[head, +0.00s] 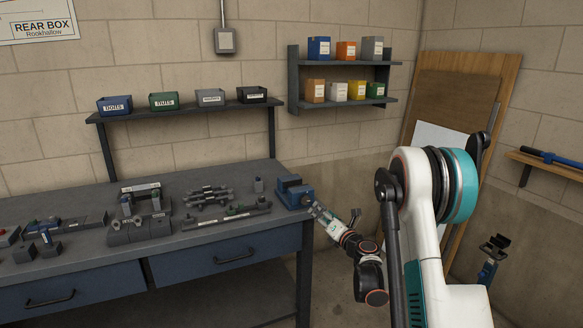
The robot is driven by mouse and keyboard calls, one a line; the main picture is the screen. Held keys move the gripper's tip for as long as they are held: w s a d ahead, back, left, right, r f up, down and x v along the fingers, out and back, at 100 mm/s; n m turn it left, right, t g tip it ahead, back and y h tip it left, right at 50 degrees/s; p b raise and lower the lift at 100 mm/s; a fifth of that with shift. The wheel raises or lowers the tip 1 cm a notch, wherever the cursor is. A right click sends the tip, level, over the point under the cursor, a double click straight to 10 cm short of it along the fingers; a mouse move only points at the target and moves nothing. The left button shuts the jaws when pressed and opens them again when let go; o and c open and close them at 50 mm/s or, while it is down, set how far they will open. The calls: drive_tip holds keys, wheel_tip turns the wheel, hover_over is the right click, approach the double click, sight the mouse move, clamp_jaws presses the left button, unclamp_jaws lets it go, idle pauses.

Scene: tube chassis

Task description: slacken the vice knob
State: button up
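A blue vice (291,186) sits at the right end of the grey workbench (105,190). Its front right side faces my arm. My gripper (312,206) is at the vice's front right side, close to or touching it. I cannot make out the vice knob; the gripper end seems to cover that area. The fingers are too small in the head view to tell whether they are open or shut on something.
Several metal parts and fixtures (208,195) lie on the bench left of the vice. A shelf with bins (185,112) stands above the bench's back. A wall shelf (346,99) holds small boxes. A wooden board (458,72) leans in the corner. Blue drawers (228,254) front the bench.

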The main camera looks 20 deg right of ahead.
drive_tip(key=s+a+r+n+g+y+p, duration=0.1)
drive_tip(key=s+a+r+n+p, duration=0.1)
drive_tip(key=a+r+n, duration=0.5)
drive_tip(key=s+a+r+n+g+y+p, duration=0.1)
drive_tip(key=a+r+n+g, duration=0.1)
drive_tip(key=a+r+n, duration=0.5)
wheel_tip(320, 180, up, 8)
drive_tip(key=n, duration=0.4)
drive_tip(key=shift+s+a+n+p, duration=0.15)
drive_tip(key=shift+s+n+p, duration=0.15)
drive_tip(key=shift+s+p, duration=0.1)
